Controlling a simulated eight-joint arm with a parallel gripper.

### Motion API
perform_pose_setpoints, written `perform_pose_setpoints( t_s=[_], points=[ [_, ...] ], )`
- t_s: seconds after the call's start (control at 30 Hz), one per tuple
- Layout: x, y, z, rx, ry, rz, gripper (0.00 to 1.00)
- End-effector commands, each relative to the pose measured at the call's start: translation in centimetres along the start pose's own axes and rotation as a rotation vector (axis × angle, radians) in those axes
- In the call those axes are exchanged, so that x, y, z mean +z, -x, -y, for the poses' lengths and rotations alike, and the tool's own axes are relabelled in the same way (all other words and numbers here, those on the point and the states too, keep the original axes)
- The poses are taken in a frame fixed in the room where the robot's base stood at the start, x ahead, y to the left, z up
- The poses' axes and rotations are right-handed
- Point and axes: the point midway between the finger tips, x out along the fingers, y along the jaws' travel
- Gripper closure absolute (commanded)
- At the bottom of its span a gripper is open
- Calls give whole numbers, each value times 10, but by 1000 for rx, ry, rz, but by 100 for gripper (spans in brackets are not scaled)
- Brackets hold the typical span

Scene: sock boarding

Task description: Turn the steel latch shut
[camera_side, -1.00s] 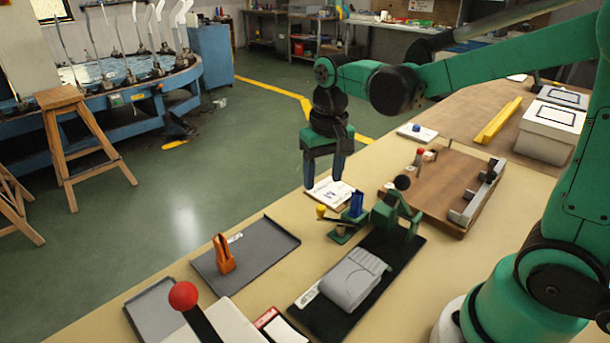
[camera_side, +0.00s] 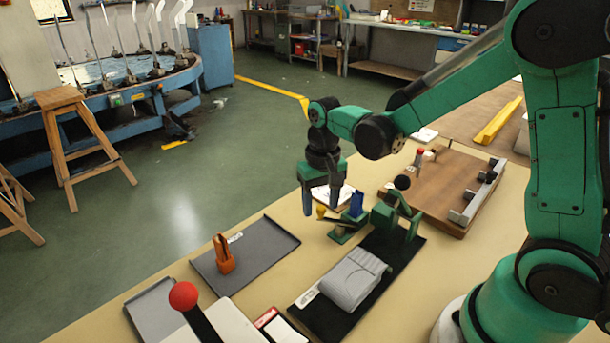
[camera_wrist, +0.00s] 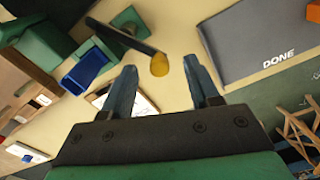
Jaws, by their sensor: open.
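The latch seems to be the dark lever (camera_side: 336,221) with a yellow knob (camera_side: 320,211) on a small green stand (camera_side: 341,234). It also shows in the wrist view as a dark bar (camera_wrist: 124,38) ending in the yellow knob (camera_wrist: 160,66). My gripper (camera_side: 321,208) is open and empty, pointing down at the knob. In the wrist view my gripper (camera_wrist: 160,68) has one fingertip on each side of the knob, with gaps visible. I cannot tell the exact height between fingertips and knob.
A blue block (camera_side: 356,204) stands close right of the lever. A green press with a black ball (camera_side: 402,182) is beyond it. A grey sock form (camera_side: 354,280) lies on a black mat. A grey tray (camera_side: 270,256) holds an orange clip (camera_side: 222,254). A brown board (camera_side: 440,190) lies right.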

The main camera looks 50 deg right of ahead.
Motion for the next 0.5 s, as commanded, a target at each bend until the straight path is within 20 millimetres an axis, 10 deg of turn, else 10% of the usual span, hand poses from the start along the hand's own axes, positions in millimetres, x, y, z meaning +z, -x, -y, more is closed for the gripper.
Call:
perform_pose_setpoints(
  t_s=[0.2, 0.5],
  points=[
    [0, 0, 0, 0, 0, 0, 100],
    [0, 0, 0, 0, 14, 0, 100]
  ],
)
